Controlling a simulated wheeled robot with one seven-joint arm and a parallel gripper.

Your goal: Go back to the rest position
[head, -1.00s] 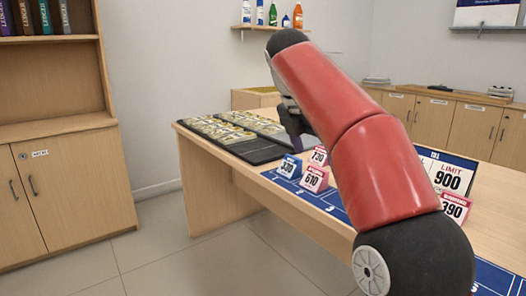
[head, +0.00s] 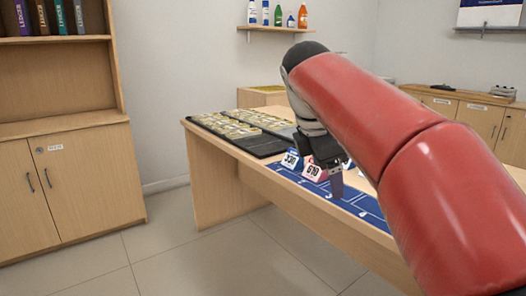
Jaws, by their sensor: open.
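My gripper (head: 333,176) is at the end of my red arm, over the front edge of the blue mat (head: 368,205) on the counter. It points down and is open, with nothing seen between its fingers. A blue-and-white sign marked 530 or similar (head: 291,160) stands just left of it. A pink-and-white sign marked 610 (head: 312,170) stands close behind its left side; I cannot tell if they touch. My arm hides the right part of the counter and the signs there.
Black trays (head: 262,146) with banknote-like bundles lie on the counter's (head: 235,158) far left end. A bookcase cabinet (head: 90,170) stands at left. Low cabinets (head: 480,119) line the back right. A shelf with bottles (head: 275,28) hangs behind. The floor (head: 215,250) in front is clear.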

